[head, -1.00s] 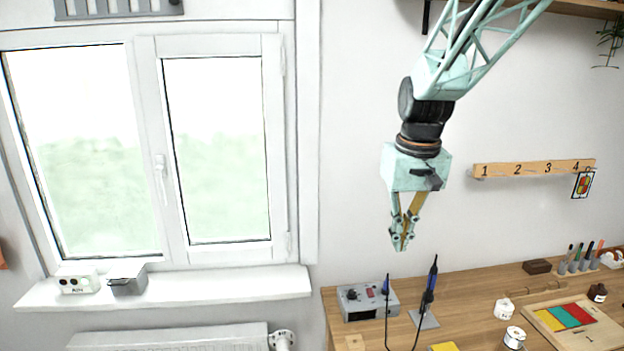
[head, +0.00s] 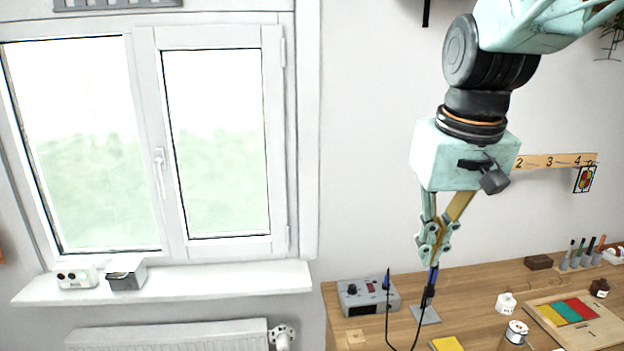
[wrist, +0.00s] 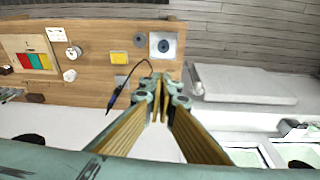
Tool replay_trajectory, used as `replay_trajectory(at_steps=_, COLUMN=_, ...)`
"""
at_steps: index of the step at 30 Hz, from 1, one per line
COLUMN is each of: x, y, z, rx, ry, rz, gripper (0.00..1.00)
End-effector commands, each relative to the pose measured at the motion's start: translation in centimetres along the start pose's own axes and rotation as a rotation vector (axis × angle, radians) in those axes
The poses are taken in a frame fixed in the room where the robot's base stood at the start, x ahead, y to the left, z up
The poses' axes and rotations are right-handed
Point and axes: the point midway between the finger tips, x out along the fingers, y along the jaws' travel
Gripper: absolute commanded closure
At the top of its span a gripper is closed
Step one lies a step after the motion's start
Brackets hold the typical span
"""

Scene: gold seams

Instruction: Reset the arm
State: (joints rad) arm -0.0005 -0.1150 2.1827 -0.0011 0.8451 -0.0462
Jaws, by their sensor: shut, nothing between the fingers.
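My gripper (head: 431,262) hangs from my mint-green arm, pointing down, in the head view. Its fingers are together with nothing between them. In the head view it overlaps the upper part of the blue-handled soldering iron (head: 429,290) in its stand; I cannot tell the distance between them. In the wrist view my gripper (wrist: 160,88) also looks shut and empty, with the bench beyond its fingertips.
A wooden bench (head: 470,300) carries a grey control box (head: 368,297), a yellow pad (head: 446,344) and a wooden board (head: 545,312) with coloured panels. A numbered rail (head: 556,161) is on the wall. A window sill (head: 210,283) is at left.

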Motion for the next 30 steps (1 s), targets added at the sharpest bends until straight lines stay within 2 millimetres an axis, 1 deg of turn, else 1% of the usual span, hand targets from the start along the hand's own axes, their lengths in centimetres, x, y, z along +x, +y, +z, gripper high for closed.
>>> replay_trajectory(at_steps=1, x=-0.2, y=0.0, z=0.9, rx=0.001, ry=0.005, rz=0.000, gripper=1.00)
replay_trajectory(at_steps=8, x=-1.4, y=-0.2, z=4.7, rx=0.009, ry=0.023, rz=0.001, gripper=1.00)
replay_trajectory(at_steps=16, x=-2.3, y=-0.4, z=9.1, rx=0.018, ry=0.045, rz=0.002, gripper=1.00)
replay_trajectory(at_steps=30, x=-2.7, y=-0.8, z=17.0, rx=0.032, ry=0.081, rz=0.003, gripper=1.00)
